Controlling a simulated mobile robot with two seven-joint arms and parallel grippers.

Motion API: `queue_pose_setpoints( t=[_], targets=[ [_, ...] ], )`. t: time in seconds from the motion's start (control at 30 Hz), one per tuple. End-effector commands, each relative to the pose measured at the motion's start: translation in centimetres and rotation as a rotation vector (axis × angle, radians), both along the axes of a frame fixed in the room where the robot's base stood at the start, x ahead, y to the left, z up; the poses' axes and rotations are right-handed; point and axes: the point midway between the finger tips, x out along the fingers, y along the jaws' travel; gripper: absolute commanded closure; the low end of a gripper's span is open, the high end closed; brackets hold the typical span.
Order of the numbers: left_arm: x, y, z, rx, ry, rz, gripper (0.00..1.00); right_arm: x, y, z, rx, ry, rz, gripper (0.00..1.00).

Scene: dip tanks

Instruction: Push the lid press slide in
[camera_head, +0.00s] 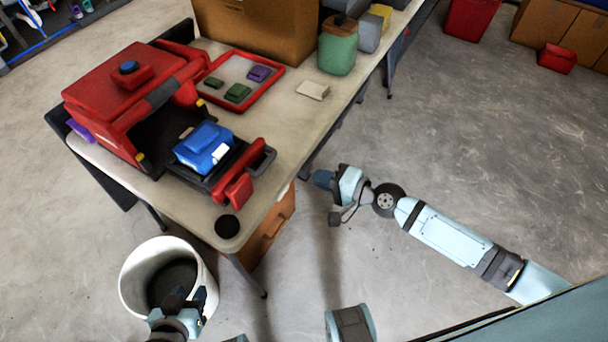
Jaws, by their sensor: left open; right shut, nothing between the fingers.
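The lid press (115,95) is a red machine with a blue button on top, at the left of the table. Its dark slide (195,180) sticks out of the front opening toward the table's near right side. A blue box with a white label (203,147) sits on the slide. The slide's red handle (240,180) is at its outer end. My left gripper (186,296) is open and empty, low in the picture, over the white bin and apart from the press. My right gripper (322,180) is shut and empty, right of the table and clear of the handle.
The table (285,125) also carries a red-rimmed tray (282,72) with small green and purple pieces, a pale block (313,90), a green canister (337,50) and a cardboard box (250,30). A white bin (130,283) stands below the near corner. Floor at right is open.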

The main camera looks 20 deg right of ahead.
Motion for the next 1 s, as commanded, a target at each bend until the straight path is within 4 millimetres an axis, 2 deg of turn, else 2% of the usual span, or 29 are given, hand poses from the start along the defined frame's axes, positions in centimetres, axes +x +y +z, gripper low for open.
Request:
queue_pose_setpoints(
  t=[0.17,0.53,0.7,1.0],
  targets=[
    [0.0,0.2,0.5,0.003,-0.002,0.000,0.57,2.4,2.6,-0.4,0.003,-0.003,0.000,1.00],
    [-0.1,0.8,-0.1,0.022,0.004,-0.008,0.57,7.4,7.6,-2.1,-0.001,-0.002,0.001,1.00],
    [-0.1,0.8,-0.2,0.021,0.003,-0.007,0.57,8.4,8.7,-2.5,-0.002,-0.003,0.001,1.00],
    [0.0,0.4,0.1,0.010,0.002,-0.002,0.57,8.7,8.9,-2.6,-0.003,-0.003,0.001,1.00]
  ],
)
